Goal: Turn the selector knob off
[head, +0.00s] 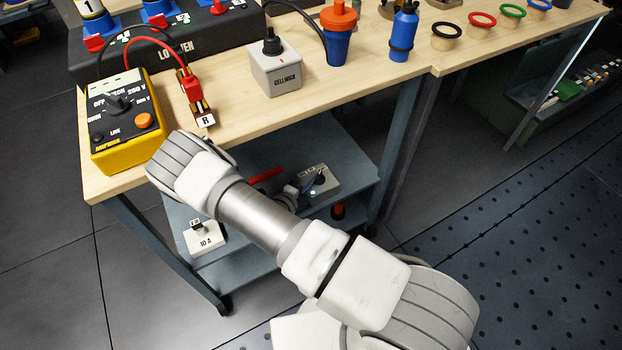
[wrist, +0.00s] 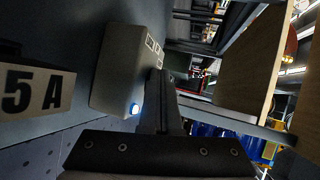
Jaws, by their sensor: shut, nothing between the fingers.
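A yellow tester (head: 145,150) stands at the left end of the bench in the head view. Its black selector knob (head: 119,102) sits on the dark face among markings that include OFF and 200 V. I cannot tell where the pointer rests. An orange button (head: 144,120) is beside it. My gripper (wrist: 160,78) is shut and empty in the wrist view. It is low, near the shelf under the bench, away from the tester, and largely hidden by my arm in the head view. A grey box (wrist: 120,72) with a lit blue-white lamp (wrist: 134,108) is just left of the fingers.
The grey box also shows on the lower shelf (head: 318,183).

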